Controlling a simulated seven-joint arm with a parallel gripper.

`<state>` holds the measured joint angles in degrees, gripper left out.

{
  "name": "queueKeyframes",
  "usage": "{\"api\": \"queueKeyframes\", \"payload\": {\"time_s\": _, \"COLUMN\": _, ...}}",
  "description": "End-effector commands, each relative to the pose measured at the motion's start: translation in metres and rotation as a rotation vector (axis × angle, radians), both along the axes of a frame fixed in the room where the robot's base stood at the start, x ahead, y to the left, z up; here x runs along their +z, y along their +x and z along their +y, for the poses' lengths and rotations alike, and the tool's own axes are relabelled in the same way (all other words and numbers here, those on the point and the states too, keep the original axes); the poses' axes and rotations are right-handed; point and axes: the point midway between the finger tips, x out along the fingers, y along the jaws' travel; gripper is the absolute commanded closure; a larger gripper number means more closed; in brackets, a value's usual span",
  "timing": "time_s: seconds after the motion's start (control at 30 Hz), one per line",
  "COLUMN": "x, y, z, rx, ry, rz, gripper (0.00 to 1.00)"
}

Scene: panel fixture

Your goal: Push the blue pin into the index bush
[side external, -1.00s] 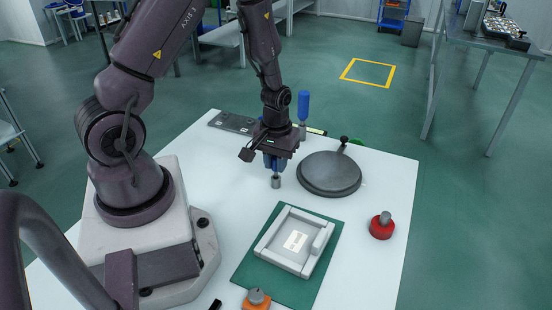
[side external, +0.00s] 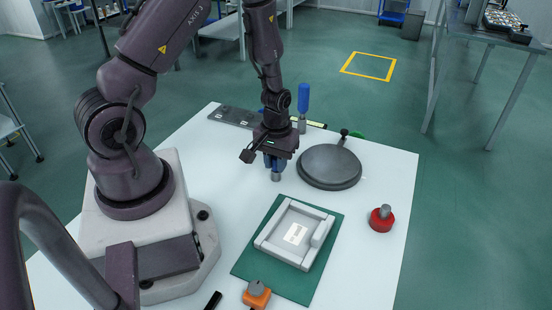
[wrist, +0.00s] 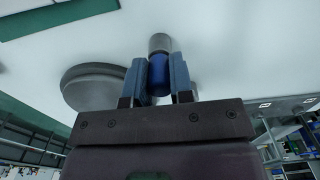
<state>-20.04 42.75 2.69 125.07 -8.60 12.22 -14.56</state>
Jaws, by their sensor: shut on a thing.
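My gripper (wrist: 160,77) is shut on the blue pin (wrist: 158,74), whose grey end (wrist: 160,43) sticks out past the fingertips. In the side external view my gripper (side external: 274,162) points down over the white table, with the pin's grey end (side external: 276,176) below it. The pin is roughly upright, close above the table; I cannot tell whether it touches. It is behind the light grey frame fixture (side external: 268,237) and left of the dark round disc. I cannot tell which part is the index bush.
The frame lies on a green mat (side external: 247,262). A dark round disc (side external: 329,167) with a knobbed handle is to the right. A red knob (side external: 381,220) and an orange block (side external: 256,296) stand nearer. A blue-handled tool (side external: 303,97) and a grey plate (side external: 234,117) are behind.

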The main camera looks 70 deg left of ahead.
Motion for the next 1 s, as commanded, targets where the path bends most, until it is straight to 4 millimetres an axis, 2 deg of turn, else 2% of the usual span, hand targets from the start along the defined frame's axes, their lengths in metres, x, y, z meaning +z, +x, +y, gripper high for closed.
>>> {"api": "queueKeyframes", "payload": {"time_s": 0.13, "x": -0.004, "y": 0.000, "z": 0.000, "rx": 0.000, "ry": -0.001, "rz": 0.001, "gripper": 1.00}}
{"api": "queueKeyframes", "payload": {"time_s": 0.17, "x": -0.004, "y": 0.000, "z": 0.000, "rx": 0.000, "ry": -0.001, "rz": 0.001, "gripper": 0.74}}
{"api": "queueKeyframes", "payload": {"time_s": 0.27, "x": -0.003, "y": 0.000, "z": 0.000, "rx": 0.000, "ry": -0.001, "rz": 0.001, "gripper": 0.51}}
{"api": "queueKeyframes", "payload": {"time_s": 0.3, "x": -0.003, "y": 0.000, "z": 0.000, "rx": 0.000, "ry": -0.001, "rz": 0.001, "gripper": 0.49}}
{"api": "queueKeyframes", "payload": {"time_s": 0.57, "x": -0.002, "y": 0.000, "z": 0.000, "rx": 0.000, "ry": 0.000, "rz": 0.000, "gripper": 0.49}}
{"api": "queueKeyframes", "payload": {"time_s": 0.67, "x": 0.004, "y": 0.000, "z": 0.000, "rx": 0.000, "ry": 0.001, "rz": -0.001, "gripper": 0.49}}
{"api": "queueKeyframes", "payload": {"time_s": 0.77, "x": 0.018, "y": 0.001, "z": 0.000, "rx": -0.001, "ry": 0.003, "rz": -0.004, "gripper": 0.49}}
{"api": "queueKeyframes", "payload": {"time_s": 1.0, "x": 0.068, "y": 0.001, "z": 0.000, "rx": -0.002, "ry": 0.003, "rz": -0.006, "gripper": 0.49}}
